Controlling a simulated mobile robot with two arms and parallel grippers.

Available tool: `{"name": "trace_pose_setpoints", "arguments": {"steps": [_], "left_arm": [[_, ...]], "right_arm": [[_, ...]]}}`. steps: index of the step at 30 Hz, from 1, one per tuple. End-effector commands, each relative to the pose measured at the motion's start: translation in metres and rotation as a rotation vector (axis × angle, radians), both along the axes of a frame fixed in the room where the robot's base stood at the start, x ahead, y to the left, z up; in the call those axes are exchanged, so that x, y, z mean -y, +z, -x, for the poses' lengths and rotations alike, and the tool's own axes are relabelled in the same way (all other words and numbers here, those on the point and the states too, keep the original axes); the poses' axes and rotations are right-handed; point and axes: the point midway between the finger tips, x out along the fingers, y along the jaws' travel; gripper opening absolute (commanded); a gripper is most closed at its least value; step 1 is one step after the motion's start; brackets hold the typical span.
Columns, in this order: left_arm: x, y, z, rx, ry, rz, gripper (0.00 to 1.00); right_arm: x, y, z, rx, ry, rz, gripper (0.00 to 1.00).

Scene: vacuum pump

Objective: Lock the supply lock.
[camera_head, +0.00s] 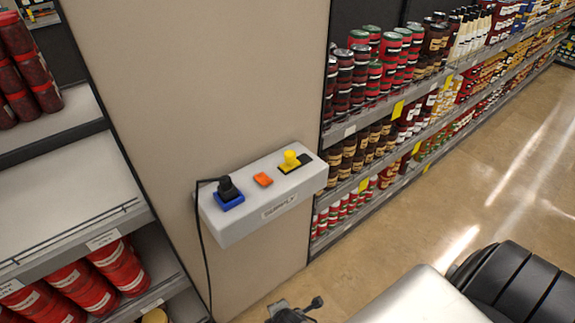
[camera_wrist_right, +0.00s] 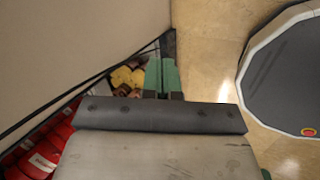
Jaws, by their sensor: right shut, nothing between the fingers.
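The supply box (camera_head: 260,212) is a light grey unit with a "SUPPLY" label, fixed to a beige panel in the head view. An orange button (camera_head: 263,179) sits mid-top. A black plug (camera_head: 227,188) with a cable stands in a blue socket (camera_head: 232,204) on the left. My right gripper (camera_wrist_right: 161,73) shows green fingers close together, shut and empty, in the wrist view. The box does not show there. My left gripper is out of view.
Shelves of jars (camera_head: 372,70) stand right of the panel. Shelves with red cans (camera_head: 120,265) stand to the left. The cable (camera_head: 203,250) hangs down the panel. A dark part of mine shows at the bottom edge.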

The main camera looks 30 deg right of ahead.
Motion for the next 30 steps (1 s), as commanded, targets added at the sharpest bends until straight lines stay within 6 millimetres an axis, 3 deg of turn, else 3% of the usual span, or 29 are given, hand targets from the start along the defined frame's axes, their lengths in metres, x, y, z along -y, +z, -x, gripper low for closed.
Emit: {"name": "trace_pose_setpoints", "arguments": {"steps": [1, 6, 10, 15, 22, 25, 30], "left_arm": [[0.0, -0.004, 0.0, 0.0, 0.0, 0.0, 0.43], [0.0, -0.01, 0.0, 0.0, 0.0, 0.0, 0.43], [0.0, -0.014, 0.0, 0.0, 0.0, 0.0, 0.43], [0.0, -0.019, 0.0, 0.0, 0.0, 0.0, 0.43], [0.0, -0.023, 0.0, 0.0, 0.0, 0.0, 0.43], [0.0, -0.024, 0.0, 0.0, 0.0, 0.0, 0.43], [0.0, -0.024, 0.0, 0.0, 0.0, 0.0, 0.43]], "right_arm": [[-0.002, 0.025, -0.026, 0.047, 0.079, 0.074, 0.0], [0.007, 0.12, -0.089, 0.144, 0.322, 0.397, 0.0], [0.02, 0.195, -0.115, 0.17, 0.438, 0.649, 0.0], [0.041, 0.277, -0.124, 0.146, 0.509, 0.917, 0.0], [0.065, 0.356, -0.114, 0.057, 0.545, 1.171, 0.0], [0.072, 0.376, -0.108, 0.02, 0.549, 1.232, 0.0], [0.077, 0.389, -0.103, -0.011, 0.555, 1.274, 0.0]]}}
